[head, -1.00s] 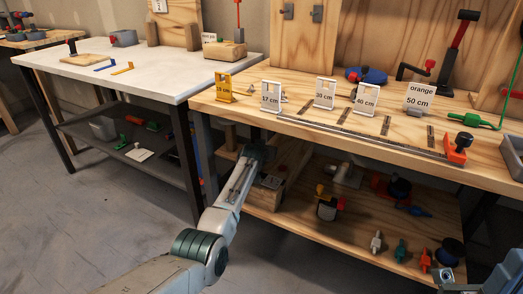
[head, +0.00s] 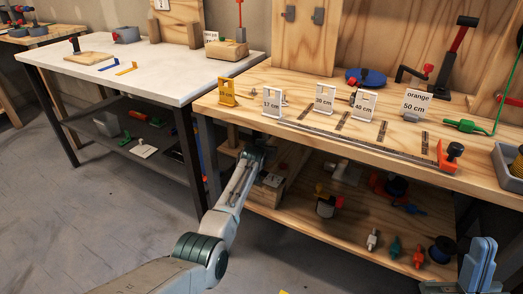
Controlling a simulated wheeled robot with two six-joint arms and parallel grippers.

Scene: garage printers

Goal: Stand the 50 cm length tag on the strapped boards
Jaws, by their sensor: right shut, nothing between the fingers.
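A white card reading "orange 50 cm" (head: 417,102) stands at the back of the right workbench. Smaller white tags stand left of it: a 40 cm tag (head: 364,104), one that seems to read 30 cm (head: 324,98) and one that seems to read 57 cm (head: 272,102). A yellow tag (head: 228,94) stands at the left end. I cannot tell for sure which boards are strapped; a wooden block (head: 226,51) sits on the white table. My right gripper (head: 481,258) is shut and empty at the lower right, before the bench. My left gripper (head: 253,157) is in front of the bench's left end; its jaws are unclear.
A long metal rule (head: 345,142) with an orange end piece (head: 447,157) runs along the wooden bench (head: 300,78). A grey bin (head: 508,168) stands at its right end. The white table (head: 165,78) stands at the left. Open floor (head: 90,220) lies before it.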

